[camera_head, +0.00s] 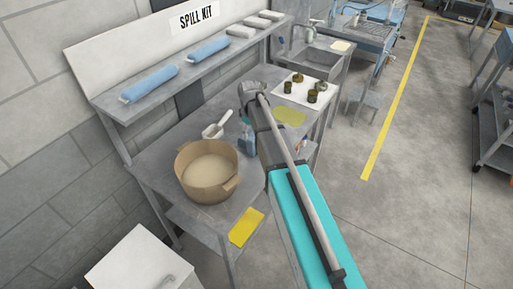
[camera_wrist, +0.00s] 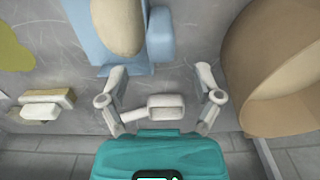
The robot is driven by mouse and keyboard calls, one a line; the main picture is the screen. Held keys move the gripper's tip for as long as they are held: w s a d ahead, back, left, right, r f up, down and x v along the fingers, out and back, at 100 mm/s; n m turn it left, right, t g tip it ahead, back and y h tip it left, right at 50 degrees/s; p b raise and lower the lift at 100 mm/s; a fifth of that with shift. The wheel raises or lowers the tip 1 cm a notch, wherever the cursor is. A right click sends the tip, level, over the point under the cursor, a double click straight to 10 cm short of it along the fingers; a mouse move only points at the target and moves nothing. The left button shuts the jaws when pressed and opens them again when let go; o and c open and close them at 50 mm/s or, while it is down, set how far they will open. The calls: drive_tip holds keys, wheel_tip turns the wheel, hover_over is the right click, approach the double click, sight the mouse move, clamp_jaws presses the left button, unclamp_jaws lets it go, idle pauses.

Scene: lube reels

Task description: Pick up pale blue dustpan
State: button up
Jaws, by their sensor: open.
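The pale blue dustpan (camera_wrist: 84,28) lies on the grey worktable, at the upper middle of the wrist view, just beyond my fingertips. A tan oval piece (camera_wrist: 118,22) overlaps it; I cannot tell whether it is part of it. In the head view a blue patch of it (camera_head: 247,138) shows beside my arm, which hides much of the rest. My gripper (camera_wrist: 163,88) is open, fingers spread apart and holding nothing.
A tan bucket (camera_head: 206,172) stands close to the right in the wrist view. A white scoop (camera_wrist: 165,106) shows between my fingers. A shelf (camera_head: 190,72) runs along the wall.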

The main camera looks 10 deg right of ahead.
sight(251, 138)
drive_tip(key=shift+f, duration=0.15)
drive_tip(key=shift+s+f+b, duration=0.15)
drive_tip(key=shift+f+b, duration=2.3)
drive_tip(key=shift+b, duration=0.15)
clamp_jaws()
